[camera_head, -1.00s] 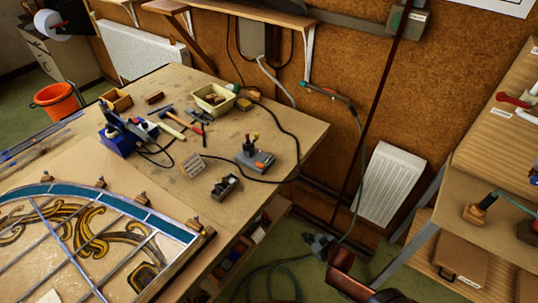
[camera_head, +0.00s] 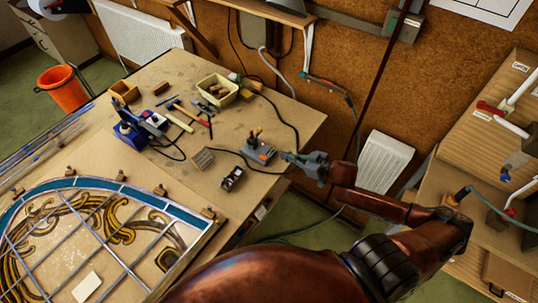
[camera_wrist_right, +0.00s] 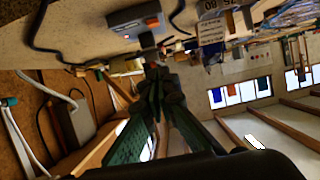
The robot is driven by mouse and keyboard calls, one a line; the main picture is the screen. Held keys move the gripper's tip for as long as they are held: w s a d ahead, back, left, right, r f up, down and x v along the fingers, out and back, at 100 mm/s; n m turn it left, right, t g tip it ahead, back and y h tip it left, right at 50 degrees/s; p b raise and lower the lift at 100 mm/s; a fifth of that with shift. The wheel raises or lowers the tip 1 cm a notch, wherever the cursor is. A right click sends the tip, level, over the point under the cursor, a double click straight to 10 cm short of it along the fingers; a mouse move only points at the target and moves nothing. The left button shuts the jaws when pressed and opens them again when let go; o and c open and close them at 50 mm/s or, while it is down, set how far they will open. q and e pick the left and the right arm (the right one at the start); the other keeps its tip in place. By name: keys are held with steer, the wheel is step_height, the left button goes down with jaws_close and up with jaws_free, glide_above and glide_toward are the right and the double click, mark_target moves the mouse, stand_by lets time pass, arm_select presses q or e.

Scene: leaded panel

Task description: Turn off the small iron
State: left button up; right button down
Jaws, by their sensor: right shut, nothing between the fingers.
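A grey box (camera_head: 260,151) with an orange switch stands near the right edge of the workbench, with a dark cable running from it. The box and its orange switch (camera_wrist_right: 152,22) also show at the top of the right wrist view. My right gripper (camera_head: 290,157) is shut and empty, its tips just right of the box; I cannot tell whether they touch it. The shut fingertips (camera_wrist_right: 155,72) show below the box in the wrist view. A blue stand with a dark-handled tool (camera_head: 133,131) sits further left on the bench. My left gripper is not in view.
A small block with a printed face (camera_head: 202,160) and a small dark plane-like tool (camera_head: 232,179) lie left of the box. A cream tray (camera_head: 217,93), hammer (camera_head: 180,120) and leaded panel (camera_head: 95,235) share the bench. Shelves (camera_head: 475,140) stand at the right.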

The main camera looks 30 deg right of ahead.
steer(key=shift+w, duration=0.1)
steer(key=p, duration=0.1)
glide_above(263, 157)
steer(key=s+d, duration=0.1)
steer(key=s, duration=0.2)
step_height(263, 157, down, 3)
steer(key=f, duration=0.3)
steer(key=shift+w+d+f, duration=0.2)
steer(key=shift+f, duration=0.1)
steer(key=shift+s+f, duration=0.1)
steer(key=shift+f, duration=0.35)
